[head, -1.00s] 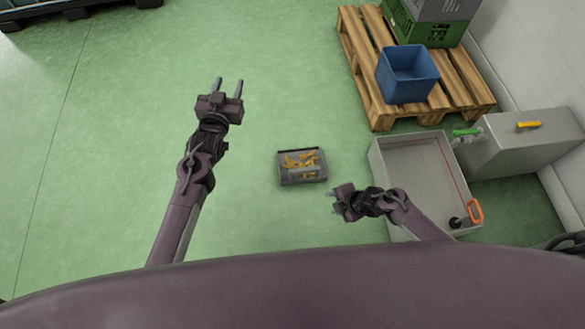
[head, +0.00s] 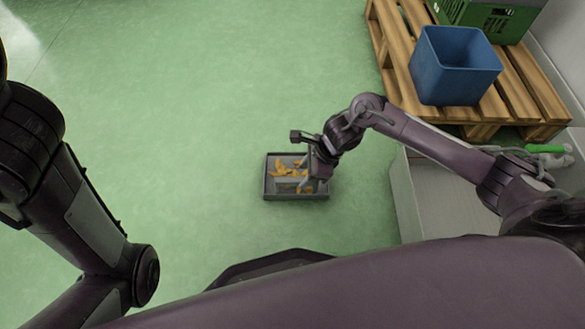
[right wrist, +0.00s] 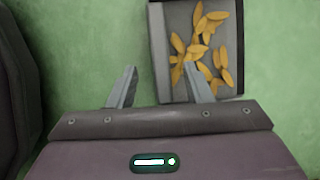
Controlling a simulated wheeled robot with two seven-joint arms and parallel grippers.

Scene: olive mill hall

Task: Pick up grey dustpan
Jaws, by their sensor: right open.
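The grey dustpan (head: 284,196) lies on the green floor in the head view, with several yellow-orange leaf-like pieces in it. In the right wrist view, the dustpan (right wrist: 174,22) is at the top, right of centre.
A wooden pallet (head: 516,82) at the upper right carries a blue bin (head: 455,72) and a green crate (head: 492,18). A light grey basin (head: 409,200) stands right of the dustpan, under my right arm. The floor left of the dustpan is clear.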

